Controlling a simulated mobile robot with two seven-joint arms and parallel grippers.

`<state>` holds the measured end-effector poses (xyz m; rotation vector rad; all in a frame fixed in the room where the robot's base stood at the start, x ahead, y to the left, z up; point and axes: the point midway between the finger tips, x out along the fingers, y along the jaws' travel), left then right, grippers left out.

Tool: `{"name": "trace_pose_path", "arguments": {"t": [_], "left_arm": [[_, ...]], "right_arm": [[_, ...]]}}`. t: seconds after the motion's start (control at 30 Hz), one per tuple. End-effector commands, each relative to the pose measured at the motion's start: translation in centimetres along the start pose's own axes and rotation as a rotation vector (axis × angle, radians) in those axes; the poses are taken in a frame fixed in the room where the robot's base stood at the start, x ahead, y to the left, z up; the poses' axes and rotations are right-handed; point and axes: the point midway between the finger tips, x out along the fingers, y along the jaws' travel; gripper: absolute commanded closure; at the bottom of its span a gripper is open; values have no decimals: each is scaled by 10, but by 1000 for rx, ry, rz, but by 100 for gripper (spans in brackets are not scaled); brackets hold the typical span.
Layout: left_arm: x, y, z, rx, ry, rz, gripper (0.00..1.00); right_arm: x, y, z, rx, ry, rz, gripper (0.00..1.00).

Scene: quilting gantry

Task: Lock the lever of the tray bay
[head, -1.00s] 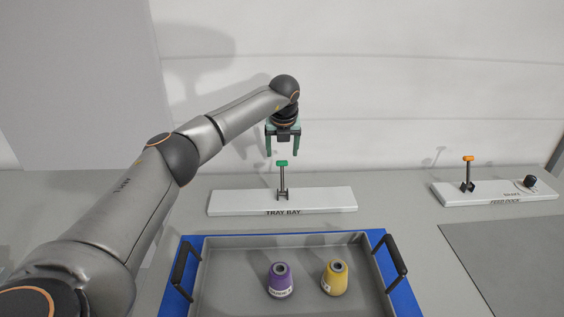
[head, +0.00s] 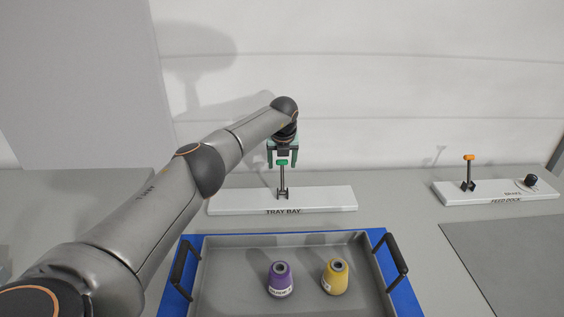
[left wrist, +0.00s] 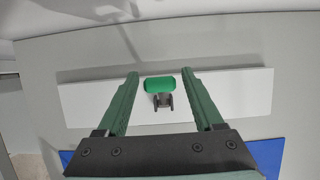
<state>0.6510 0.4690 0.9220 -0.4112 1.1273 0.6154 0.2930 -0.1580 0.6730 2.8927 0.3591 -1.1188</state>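The tray bay lever (head: 283,180) stands upright on the white tray bay base (head: 325,199). Its green handle (head: 282,162) is on top, and it also shows in the left wrist view (left wrist: 160,85). My left gripper (head: 282,163) points down at the handle, its fingers spread wide on either side. In the left wrist view the handle lies between the fingertips of the left gripper (left wrist: 160,83), with gaps on both sides. Whether the fingertips are level with the handle is hard to tell. My right gripper is in neither view.
A blue tray mat (head: 405,300) with a grey tray (head: 225,290) lies in front. The tray holds a purple spool (head: 280,280) and a yellow spool (head: 335,278). The feed dock (head: 450,197) with an orange-topped lever (head: 469,172) stands at the right. A pale wall is behind.

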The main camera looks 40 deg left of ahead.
Motion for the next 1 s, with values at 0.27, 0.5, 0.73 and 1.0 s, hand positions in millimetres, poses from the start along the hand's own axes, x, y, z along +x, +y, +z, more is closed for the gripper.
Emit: {"name": "trace_pose_path", "arguments": {"t": [0.27,0.5,0.73,1.0], "left_arm": [[0,0,0,0,0,0,64],[0,0,0,-1,0,0,91],[0,0,0,-1,0,0,100],[0,0,0,-1,0,0,100]], "right_arm": [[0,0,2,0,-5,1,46],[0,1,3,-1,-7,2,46],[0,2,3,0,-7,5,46],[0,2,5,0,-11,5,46]]}}
